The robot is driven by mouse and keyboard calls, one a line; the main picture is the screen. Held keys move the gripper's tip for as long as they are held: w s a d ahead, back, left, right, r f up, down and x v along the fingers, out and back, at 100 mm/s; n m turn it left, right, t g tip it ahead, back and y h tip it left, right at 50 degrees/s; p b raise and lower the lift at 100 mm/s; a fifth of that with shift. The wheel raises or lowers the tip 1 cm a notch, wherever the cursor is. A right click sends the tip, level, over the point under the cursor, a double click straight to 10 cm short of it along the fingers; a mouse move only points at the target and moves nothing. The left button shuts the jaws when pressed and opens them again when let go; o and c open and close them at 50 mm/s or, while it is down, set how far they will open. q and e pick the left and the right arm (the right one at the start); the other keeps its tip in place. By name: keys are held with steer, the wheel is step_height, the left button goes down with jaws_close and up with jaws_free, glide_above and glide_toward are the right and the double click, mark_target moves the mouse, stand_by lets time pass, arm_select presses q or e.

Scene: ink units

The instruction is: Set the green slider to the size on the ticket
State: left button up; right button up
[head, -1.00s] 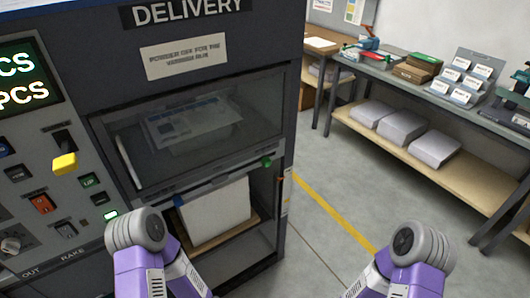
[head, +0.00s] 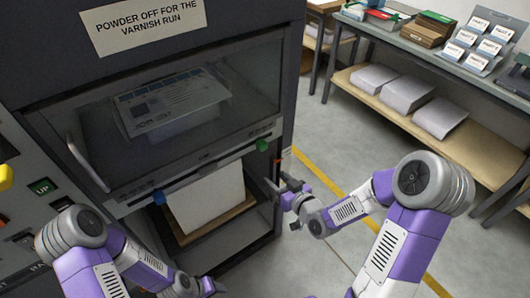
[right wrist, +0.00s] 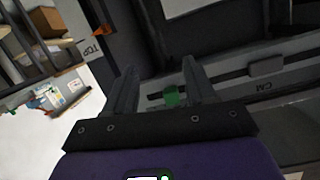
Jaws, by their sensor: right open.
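The green slider (head: 262,145) is a small knob at the right end of the rail (head: 200,165) below the delivery window. A blue knob (head: 159,197) sits near the rail's left end. My right gripper (head: 280,186) is open and empty, just below and right of the green slider. In the right wrist view the green slider (right wrist: 172,96) shows between and beyond the spread fingers (right wrist: 158,88). My left gripper (head: 212,287) is low at the bottom edge, its jaws unclear. A printed sheet (head: 172,100) lies behind the window; I cannot tell whether it is the ticket.
A white paper stack (head: 208,203) sits in the open bay under the rail. A sign (head: 143,22) about powder off hangs above the window. A workbench (head: 420,55) with card racks stands back right. The floor (head: 330,155) between is clear.

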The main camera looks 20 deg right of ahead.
mark_target(264, 147)
step_height(264, 147, up, 7)
steer(key=n+t+y, duration=0.1)
steer(key=n+t, duration=0.1)
steer(key=t, duration=0.1)
steer(key=x, duration=0.5)
steer(key=b+x, duration=0.1)
steer(key=x, duration=0.1)
steer(key=shift+w+d, duration=0.25)
steer(key=shift+w, duration=0.2)
jaws_close()
